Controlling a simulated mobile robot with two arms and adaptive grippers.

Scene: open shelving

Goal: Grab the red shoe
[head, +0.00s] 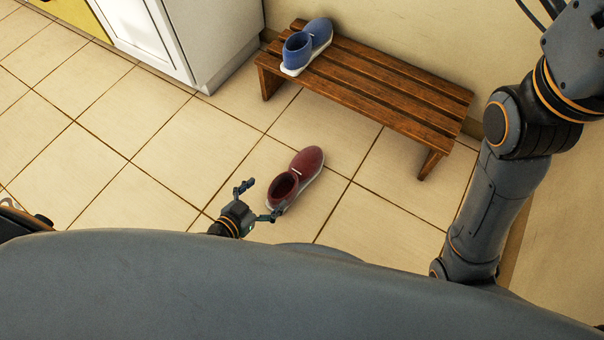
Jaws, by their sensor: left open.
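The red shoe (309,162) stands upright on the tiled floor in the middle of the head view, its toe pointing up and right. Its opening faces up, toward my side. My left gripper (261,200) is open just left of the shoe's heel. One finger is close to the heel's lower left side and the other is out to the left, apart from the shoe. I cannot tell whether the nearer finger touches it. My right arm comes in at the right side, but its gripper is hidden behind my body.
A wooden slatted bench (400,98) stands against the wall behind the shoe, with a blue shoe (318,34) on its left end. A white cabinet (205,40) stands at the upper left. The tiled floor (110,140) left of the gripper is clear.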

